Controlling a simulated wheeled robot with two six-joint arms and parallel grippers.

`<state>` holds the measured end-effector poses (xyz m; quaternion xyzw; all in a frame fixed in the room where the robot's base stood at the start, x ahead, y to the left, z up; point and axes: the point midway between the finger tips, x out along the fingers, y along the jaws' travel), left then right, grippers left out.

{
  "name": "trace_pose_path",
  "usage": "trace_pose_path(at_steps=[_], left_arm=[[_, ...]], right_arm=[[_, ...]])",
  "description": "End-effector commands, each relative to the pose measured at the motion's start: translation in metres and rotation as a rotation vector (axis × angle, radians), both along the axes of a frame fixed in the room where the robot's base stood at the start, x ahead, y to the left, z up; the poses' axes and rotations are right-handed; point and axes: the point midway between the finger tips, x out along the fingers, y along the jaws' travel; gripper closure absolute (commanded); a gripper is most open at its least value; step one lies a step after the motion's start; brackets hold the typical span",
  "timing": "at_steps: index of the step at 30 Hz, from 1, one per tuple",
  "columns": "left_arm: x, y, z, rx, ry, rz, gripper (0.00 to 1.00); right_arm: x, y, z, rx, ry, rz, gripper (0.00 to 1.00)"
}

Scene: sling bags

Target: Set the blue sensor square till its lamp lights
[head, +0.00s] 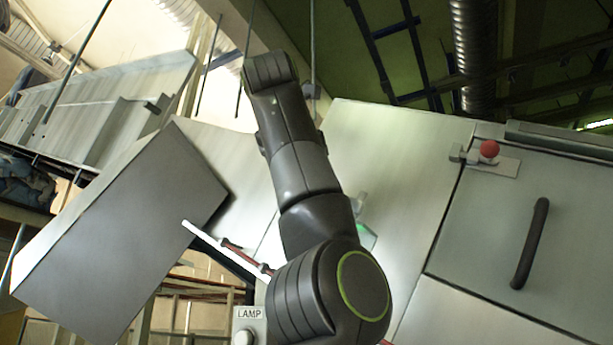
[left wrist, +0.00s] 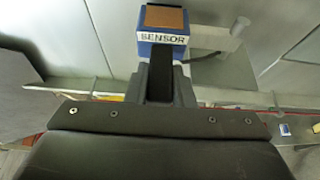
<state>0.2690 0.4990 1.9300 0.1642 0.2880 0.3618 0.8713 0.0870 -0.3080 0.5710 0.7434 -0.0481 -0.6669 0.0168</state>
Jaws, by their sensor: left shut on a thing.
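The blue sensor (left wrist: 163,50) shows at the top of the left wrist view, with a white SENSOR label and a brown square face above it. My left gripper (left wrist: 160,78) is shut on the sensor, its dark fingers covering the sensor's lower part. In the head view my arm hides the sensor and the gripper. The lamp (head: 243,338) sits under a LAMP label at the bottom edge, partly cut off. It looks pale, with no clear glow. My right gripper is in neither view.
A grey cabinet door with a black handle (head: 530,243) and a red knob (head: 489,149) stands at the right. A large grey panel (head: 125,230) stands at the left. A grey bracket (left wrist: 232,38) is beside the sensor. A red and white bar (head: 225,249) lies left of my arm.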

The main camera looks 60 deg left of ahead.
Motion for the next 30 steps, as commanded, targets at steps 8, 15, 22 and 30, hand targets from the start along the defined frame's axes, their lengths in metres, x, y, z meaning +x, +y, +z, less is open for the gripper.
trace_pose_path(at_steps=[8, 15, 22, 30], left_arm=[[-0.0012, 0.0013, 0.0021, 0.004, -0.006, -0.002, 1.00], [-0.0009, 0.0009, 0.0020, 0.004, -0.005, -0.003, 0.67], [-0.0005, 0.0008, 0.0011, 0.002, -0.001, -0.003, 0.56], [0.0018, -0.0022, 0.0053, 0.001, 0.000, 0.001, 0.56]], right_arm=[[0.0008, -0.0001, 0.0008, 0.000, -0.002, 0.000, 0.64], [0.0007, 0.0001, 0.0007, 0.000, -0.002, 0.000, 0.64], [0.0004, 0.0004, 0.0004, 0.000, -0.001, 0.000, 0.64], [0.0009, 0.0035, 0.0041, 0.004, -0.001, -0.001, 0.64]])
